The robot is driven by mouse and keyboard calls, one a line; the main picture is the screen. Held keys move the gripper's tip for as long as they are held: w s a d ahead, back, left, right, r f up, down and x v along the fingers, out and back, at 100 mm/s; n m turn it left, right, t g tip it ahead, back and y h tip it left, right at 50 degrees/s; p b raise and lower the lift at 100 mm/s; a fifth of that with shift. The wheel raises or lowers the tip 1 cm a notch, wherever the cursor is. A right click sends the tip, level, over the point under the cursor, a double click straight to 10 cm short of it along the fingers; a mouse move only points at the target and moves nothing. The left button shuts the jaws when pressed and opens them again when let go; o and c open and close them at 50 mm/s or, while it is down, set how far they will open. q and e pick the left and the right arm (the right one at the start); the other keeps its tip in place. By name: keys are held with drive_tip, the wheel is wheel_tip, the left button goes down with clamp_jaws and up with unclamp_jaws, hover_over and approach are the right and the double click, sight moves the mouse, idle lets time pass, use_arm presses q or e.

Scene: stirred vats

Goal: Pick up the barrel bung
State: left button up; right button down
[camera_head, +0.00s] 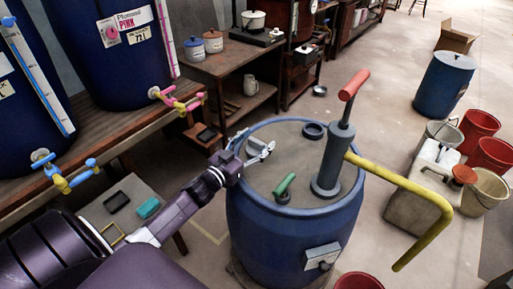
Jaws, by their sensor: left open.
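A blue barrel (290,235) with a grey-brown top stands in the middle. A dark, low, round piece (314,130) that looks like the barrel bung sits near the far rim of its top. I cannot tell whether it lies loose or sits in a hole. A piece with a green handle (285,184) stands on the near part of the top. My left gripper (268,148) is open and empty over the left part of the barrel top, left of the dark round piece and apart from it. My right gripper is out of view.
A grey hand pump (333,160) with a red handle and a yellow spout pipe (410,185) rises from the barrel's right side. Blue vats with coloured taps stand on a wooden bench (100,140) at left. Buckets and a white canister (425,185) stand at right.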

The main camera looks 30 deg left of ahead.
use_arm(q)
drive_tip(key=shift+c, duration=0.6)
drive_tip(key=c, duration=1)
drive_tip(key=shift+c, duration=0.7)
drive_tip(key=shift+r, duration=0.1)
